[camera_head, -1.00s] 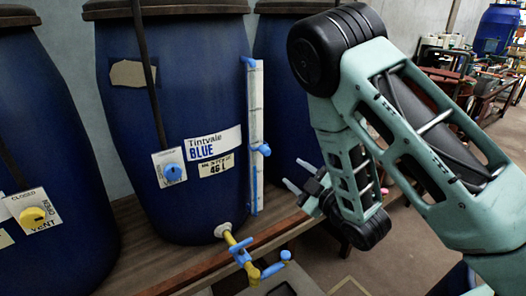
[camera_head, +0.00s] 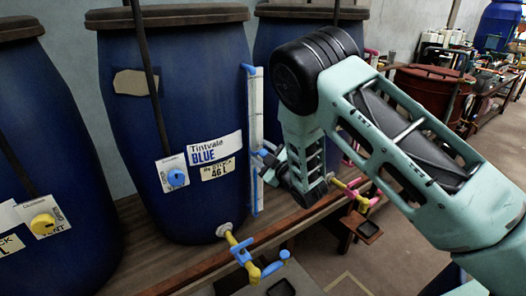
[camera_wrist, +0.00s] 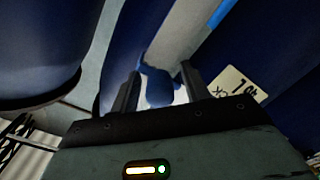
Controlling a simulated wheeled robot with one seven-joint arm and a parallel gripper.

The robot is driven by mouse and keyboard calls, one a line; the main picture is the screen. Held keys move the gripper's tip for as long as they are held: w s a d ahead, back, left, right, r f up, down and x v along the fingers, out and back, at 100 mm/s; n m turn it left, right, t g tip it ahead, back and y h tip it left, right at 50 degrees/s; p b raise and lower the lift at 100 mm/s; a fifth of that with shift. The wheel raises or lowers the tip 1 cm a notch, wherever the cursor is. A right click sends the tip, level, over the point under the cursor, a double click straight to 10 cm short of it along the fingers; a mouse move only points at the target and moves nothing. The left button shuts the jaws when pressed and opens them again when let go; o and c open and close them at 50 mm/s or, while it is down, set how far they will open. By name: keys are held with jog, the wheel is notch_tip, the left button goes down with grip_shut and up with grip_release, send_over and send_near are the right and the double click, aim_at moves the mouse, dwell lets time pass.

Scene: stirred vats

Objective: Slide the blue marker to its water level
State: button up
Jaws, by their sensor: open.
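The blue vat labelled "Tintvale BLUE" (camera_head: 190,90) has a tall white level gauge (camera_head: 256,105) with blue fittings on its right side. A yellow-white card on the vat reads 46 L. The blue marker is a rounded knob on the gauge, about halfway down; in the head view my gripper largely covers it. In the wrist view the marker (camera_wrist: 160,92) shows between the two dark fingers. My gripper (camera_wrist: 162,74) is open around the marker, with a finger on either side. In the head view my gripper (camera_head: 266,158) is at the gauge. I cannot make out the water level.
A blue valve knob (camera_head: 176,178) is on the vat's front. A yellow tap with blue handles (camera_head: 242,254) sticks out below. A second blue vat (camera_head: 50,130) stands left, another behind right. A pink-handled tap (camera_head: 366,200) is right of my gripper.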

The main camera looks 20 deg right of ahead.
aim_at(256, 167)
jog(key=shift+c, duration=0.3)
grip_shut()
notch_tip(256, 167, down, 7)
jog(key=b, duration=0.7)
jog(key=shift+f+b, duration=0.2)
jog(key=shift+b, duration=0.2)
jog(key=shift+r, duration=0.15)
jog(key=shift+o, duration=0.3)
grip_release()
jog(key=b+v, duration=0.2)
jog(key=v, duration=1.5)
jog(key=shift+s, duration=0.2)
